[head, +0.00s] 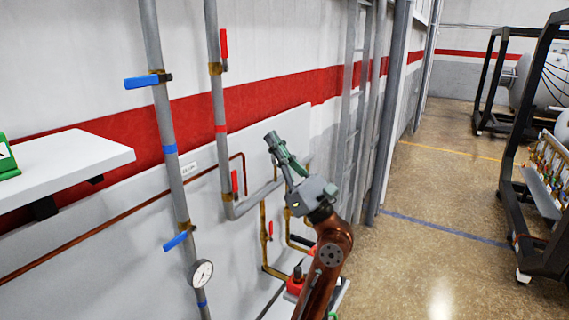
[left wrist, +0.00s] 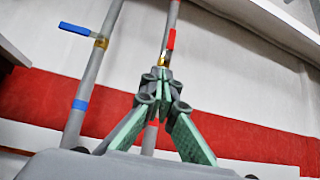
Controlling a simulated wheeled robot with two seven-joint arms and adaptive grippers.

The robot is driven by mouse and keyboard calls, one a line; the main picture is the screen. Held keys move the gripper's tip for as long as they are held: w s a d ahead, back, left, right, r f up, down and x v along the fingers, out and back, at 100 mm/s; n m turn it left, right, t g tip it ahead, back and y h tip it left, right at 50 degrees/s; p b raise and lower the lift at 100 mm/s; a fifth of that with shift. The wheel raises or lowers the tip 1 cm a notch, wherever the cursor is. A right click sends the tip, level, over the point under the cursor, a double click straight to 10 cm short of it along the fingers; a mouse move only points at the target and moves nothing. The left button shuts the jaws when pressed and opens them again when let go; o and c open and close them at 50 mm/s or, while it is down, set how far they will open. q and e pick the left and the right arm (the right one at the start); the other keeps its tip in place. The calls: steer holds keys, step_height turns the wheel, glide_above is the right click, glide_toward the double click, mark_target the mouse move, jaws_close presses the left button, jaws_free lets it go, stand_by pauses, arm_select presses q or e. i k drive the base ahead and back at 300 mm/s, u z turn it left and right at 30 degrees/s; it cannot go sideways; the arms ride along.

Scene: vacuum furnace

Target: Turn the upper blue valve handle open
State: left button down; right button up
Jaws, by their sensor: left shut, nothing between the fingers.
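The upper blue valve handle (head: 141,82) sits on the left grey pipe (head: 158,50) and points left, across the pipe. It also shows at the upper left of the left wrist view (left wrist: 74,29). A lower blue handle (head: 175,241) is on the same pipe, tilted. My left gripper (head: 270,137) is shut and empty, to the right of the upper blue handle and apart from it. In the left wrist view its fingertips (left wrist: 163,76) meet in front of the second pipe, below a red handle. My right gripper is not in view.
A second grey pipe (head: 216,100) carries red handles (head: 224,50) between my left gripper and the blue handle's pipe. A pressure gauge (head: 201,274) is low on the left pipe. A white shelf (head: 75,165) juts out at left. Open floor (head: 440,190) lies at right.

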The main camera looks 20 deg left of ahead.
mark_target(132, 83)
steer(key=z, duration=0.15)
steer(key=k, duration=0.5)
steer(key=z, duration=0.65)
steer(key=k, duration=0.85)
steer(key=u, duration=0.35)
steer(key=i, duration=0.85)
steer(key=u, duration=0.7)
